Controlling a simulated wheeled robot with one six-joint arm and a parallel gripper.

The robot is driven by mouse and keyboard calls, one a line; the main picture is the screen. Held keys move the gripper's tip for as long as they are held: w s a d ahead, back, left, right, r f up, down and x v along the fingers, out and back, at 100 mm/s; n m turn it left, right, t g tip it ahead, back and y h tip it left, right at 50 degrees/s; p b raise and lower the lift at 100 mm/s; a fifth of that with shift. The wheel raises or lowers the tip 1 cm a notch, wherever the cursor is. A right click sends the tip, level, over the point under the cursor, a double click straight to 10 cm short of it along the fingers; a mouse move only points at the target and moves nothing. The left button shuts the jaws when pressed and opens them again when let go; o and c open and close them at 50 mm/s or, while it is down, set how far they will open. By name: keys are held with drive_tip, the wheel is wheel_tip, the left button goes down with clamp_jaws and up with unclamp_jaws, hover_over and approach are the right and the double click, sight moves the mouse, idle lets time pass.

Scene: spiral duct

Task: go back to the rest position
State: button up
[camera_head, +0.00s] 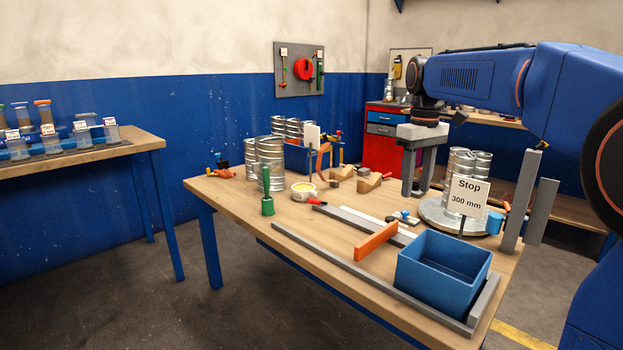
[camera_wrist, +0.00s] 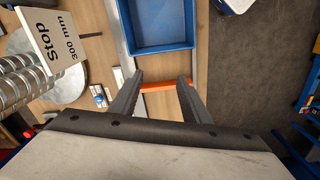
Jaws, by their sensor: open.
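My gripper (camera_head: 417,186) hangs over the workbench (camera_head: 330,262) in the head view, with its fingers pointing down. In the wrist view its two grey fingers (camera_wrist: 159,84) stand apart with nothing held between them. An orange bar (camera_wrist: 157,87) shows beyond the fingertips there.
A blue bin (camera_head: 443,265) stands at the bench's front right. Ribbed silver ducts stand on a round turntable (camera_head: 437,218) behind a "Stop 300 mm" sign (camera_head: 467,196). More silver ducts (camera_head: 270,160), a green-handled tool (camera_head: 267,190) and wooden blocks (camera_head: 370,183) stand farther left.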

drive_tip(key=s+d+f+m+t, duration=0.1)
drive_tip(key=s+f+m, duration=0.15)
drive_tip(key=s, duration=0.65)
drive_tip(key=s+d+f+m+t, duration=0.1)
drive_tip(key=s+f, duration=0.3)
drive_tip(key=s, duration=0.6)
drive_tip(key=s+d+f+m+t, duration=0.1)
drive_tip(key=s+f+m+t, duration=0.1)
drive_tip(key=s+f, duration=1.2)
drive_tip(key=shift+s+t, duration=0.2)
drive_tip(key=shift+t, duration=0.1)
